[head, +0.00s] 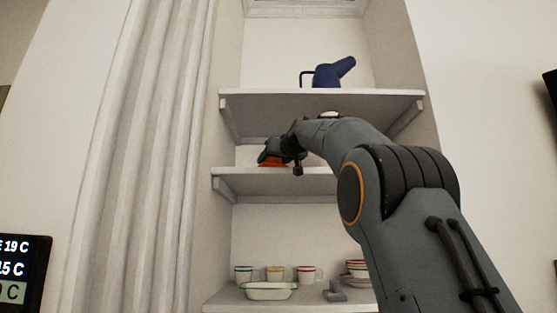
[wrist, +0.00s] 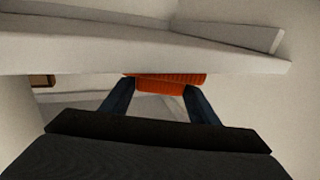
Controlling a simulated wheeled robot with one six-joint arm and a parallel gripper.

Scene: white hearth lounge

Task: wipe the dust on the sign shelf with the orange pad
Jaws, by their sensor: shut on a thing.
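My gripper (head: 273,153) reaches into the alcove over the middle shelf (head: 310,173), below the top shelf. It is shut on the orange pad (head: 272,162), which shows low under the fingers at the left part of the shelf. In the wrist view the pad (wrist: 168,84) sits between the two dark fingers, partly cut off by a shelf edge. I cannot tell whether the pad touches the shelf. A small dark-framed tan thing (wrist: 42,81) shows at the left in the wrist view, perhaps the sign. I can make out no dust.
The top shelf (head: 330,95) holds a blue watering can (head: 328,75) and hangs close above my gripper. The bottom shelf (head: 225,299) holds several cups, a white dish (head: 270,291), stacked bowls (head: 358,270) and a grey object (head: 335,292). A pale curtain (head: 150,150) hangs at left.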

